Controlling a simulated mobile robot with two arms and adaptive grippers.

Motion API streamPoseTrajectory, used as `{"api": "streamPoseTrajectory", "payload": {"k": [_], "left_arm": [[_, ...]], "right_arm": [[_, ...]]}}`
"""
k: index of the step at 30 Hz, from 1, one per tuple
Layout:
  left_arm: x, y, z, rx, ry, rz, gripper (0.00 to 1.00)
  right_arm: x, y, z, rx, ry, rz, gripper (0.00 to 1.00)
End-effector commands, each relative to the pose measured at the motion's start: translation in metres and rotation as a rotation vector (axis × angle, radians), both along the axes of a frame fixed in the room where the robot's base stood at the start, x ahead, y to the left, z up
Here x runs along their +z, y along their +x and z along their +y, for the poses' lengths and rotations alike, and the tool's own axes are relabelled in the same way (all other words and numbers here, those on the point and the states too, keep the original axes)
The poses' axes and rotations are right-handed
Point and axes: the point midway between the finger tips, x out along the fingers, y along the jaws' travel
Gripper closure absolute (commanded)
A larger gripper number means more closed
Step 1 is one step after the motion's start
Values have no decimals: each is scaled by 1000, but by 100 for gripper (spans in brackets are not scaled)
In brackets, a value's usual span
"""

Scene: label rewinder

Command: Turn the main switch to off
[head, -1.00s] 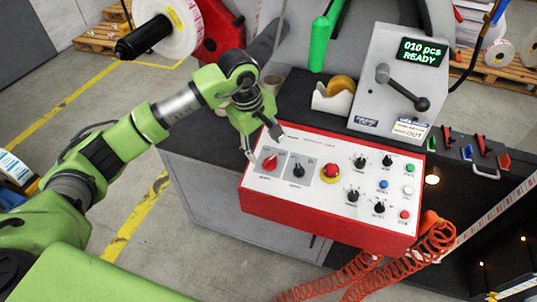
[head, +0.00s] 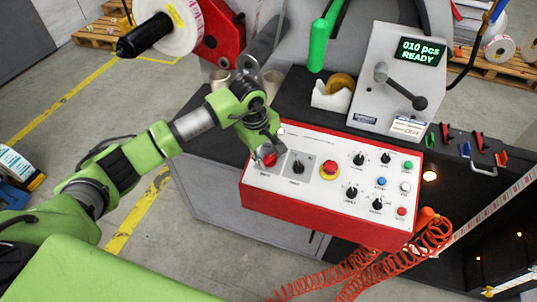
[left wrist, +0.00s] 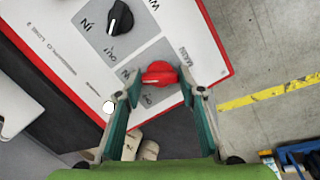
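The main switch is a red rotary knob (head: 269,159) at the left end of the white-topped control panel (head: 318,197). In the left wrist view the red knob (left wrist: 158,74) sits on a grey plate with small lettering, its grip lying roughly crosswise in the picture. My left gripper (head: 267,148) is over the panel's left end, close to the knob. In the left wrist view its two green fingers (left wrist: 160,92) are spread, one on each side of the knob, with nothing between them gripped. I cannot tell whether a fingertip touches it. My right gripper is not in view.
A black selector knob (head: 298,168) marked IN and OUT is beside the main switch. A red mushroom button (head: 330,168) and several smaller knobs and buttons lie further right. A tape dispenser (head: 333,95) and the display unit (head: 400,80) stand behind the panel.

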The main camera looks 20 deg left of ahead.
Motion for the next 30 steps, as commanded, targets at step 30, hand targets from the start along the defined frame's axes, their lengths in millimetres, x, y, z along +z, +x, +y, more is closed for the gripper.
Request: {"api": "streamPoseTrajectory", "payload": {"k": [30], "left_arm": [[-5,-1,0,579,-163,4,86]], "right_arm": [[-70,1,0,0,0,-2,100]]}}
